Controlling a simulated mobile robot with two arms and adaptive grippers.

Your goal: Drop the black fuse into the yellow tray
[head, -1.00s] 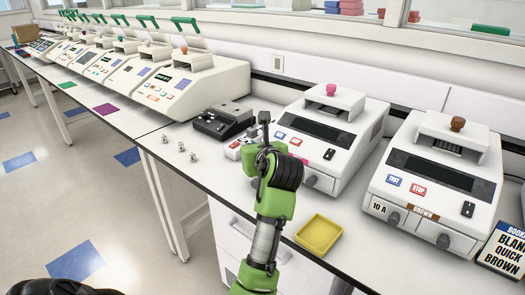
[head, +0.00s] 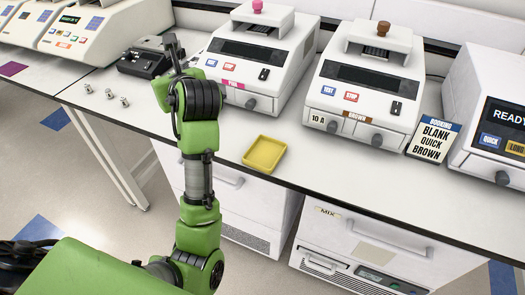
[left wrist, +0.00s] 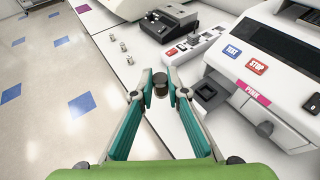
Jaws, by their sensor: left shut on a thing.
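My left gripper (left wrist: 160,90) is shut on a small dark cylinder, the black fuse (left wrist: 160,84), between its teal fingertips. In the head view my left gripper (head: 173,50) is raised in front of the black device, and the fuse cannot be made out there. The yellow tray (head: 264,154) lies on the bench near its front edge, to the right of and nearer than the gripper. It looks empty. It does not show in the left wrist view. My right gripper is not in view.
The white pink-labelled cycler (head: 263,55) and brown-labelled cycler (head: 366,72) stand behind the tray. A dark square socket (left wrist: 207,94) shows at the pink-labelled cycler. The bench around the tray is clear.

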